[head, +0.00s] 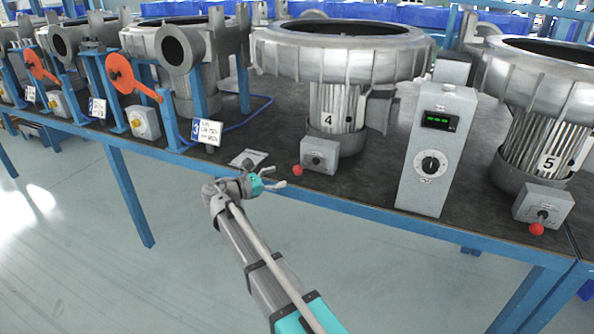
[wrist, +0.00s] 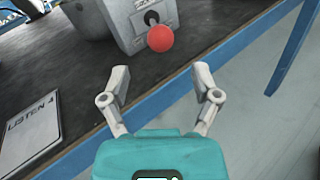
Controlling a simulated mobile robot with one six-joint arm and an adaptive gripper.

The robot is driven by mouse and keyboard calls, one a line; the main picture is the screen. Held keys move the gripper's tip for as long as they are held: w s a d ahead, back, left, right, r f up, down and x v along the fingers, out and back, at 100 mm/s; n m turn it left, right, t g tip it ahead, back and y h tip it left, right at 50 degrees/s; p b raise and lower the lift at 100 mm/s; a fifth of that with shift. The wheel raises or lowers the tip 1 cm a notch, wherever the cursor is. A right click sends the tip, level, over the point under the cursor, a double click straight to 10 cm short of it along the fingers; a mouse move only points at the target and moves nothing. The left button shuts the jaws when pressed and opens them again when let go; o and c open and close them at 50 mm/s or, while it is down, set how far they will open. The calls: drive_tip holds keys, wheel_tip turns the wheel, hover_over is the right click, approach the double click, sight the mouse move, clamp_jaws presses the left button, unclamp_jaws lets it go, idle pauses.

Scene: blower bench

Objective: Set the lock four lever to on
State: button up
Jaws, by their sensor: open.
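The lock four lever ends in a red ball knob (head: 298,170), at the lower left of a small grey switch box (head: 320,155) in front of blower 4 (head: 338,100). In the wrist view the red knob (wrist: 160,38) is just beyond my fingers, and the grey box (wrist: 138,22) is behind it. My gripper (head: 279,177) is open and empty, a little left of the knob in the head view. In the wrist view the gap between my fingertips (wrist: 160,75) lines up with the knob, with no contact visible. Markings on the box are too small to read.
A tilted plate (wrist: 32,130) reading "LISTEN 4" lies on the bench left of my gripper. A grey dial box (head: 437,150) with a green display stands to the right. Blower 5's switch box (head: 543,205) has a similar red knob. The blue bench edge (head: 345,205) runs below.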

sight(297, 170)
drive_tip(key=shift+x, duration=3.8)
drive_tip(key=shift+c, duration=0.3)
clamp_jaws()
